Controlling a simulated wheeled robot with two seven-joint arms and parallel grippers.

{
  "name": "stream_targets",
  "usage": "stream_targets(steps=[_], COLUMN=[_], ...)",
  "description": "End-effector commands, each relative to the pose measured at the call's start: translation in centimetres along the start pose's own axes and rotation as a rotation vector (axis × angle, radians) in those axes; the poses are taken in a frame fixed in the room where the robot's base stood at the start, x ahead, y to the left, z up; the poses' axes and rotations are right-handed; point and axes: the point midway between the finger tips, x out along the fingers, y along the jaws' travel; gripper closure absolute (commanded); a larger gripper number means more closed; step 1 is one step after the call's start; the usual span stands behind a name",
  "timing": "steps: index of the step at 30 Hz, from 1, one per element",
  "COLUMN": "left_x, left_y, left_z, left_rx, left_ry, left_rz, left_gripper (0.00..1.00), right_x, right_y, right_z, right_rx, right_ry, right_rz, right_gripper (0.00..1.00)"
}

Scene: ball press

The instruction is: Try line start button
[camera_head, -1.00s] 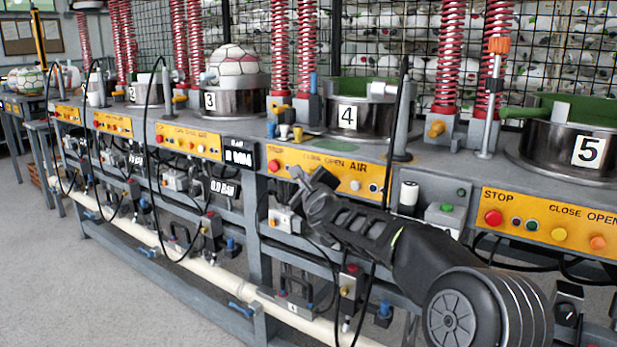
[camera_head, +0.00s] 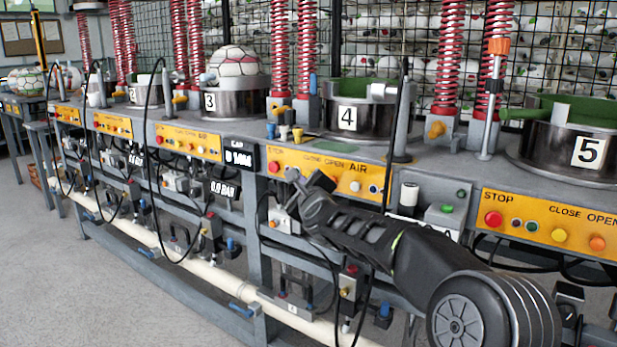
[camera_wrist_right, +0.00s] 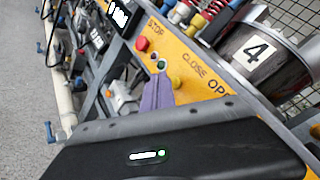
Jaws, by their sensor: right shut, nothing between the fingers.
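My left gripper is not in view.
A grey box with a green button (camera_head: 447,208) stands right of panel 4. Panel 5 (camera_head: 550,222) is further right. The station 4 mould (camera_head: 362,116) sits above on the bench. Black cables hang along the front; the floor (camera_head: 120,300) at left is clear.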

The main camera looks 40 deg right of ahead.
Motion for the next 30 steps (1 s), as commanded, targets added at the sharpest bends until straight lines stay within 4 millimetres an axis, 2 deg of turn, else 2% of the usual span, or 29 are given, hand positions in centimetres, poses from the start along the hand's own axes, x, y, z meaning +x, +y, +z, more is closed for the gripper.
stream_targets(steps=[11, 24, 30], left_x=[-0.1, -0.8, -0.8], left_y=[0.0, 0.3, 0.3], left_z=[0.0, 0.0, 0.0], left_rx=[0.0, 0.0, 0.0], left_ry=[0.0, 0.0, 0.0], left_rz=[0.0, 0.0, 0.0], left_gripper=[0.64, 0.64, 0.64], right_x=[-0.3, -3.1, -3.5], right_y=[0.2, 2.2, 2.5], right_z=[0.3, 2.4, 2.6], right_rx=[0.001, 0.002, 0.0], right_ry=[-0.001, -0.002, -0.001], right_rz=[0.001, 0.001, 0.001], right_gripper=[1.0, 1.0, 1.0])
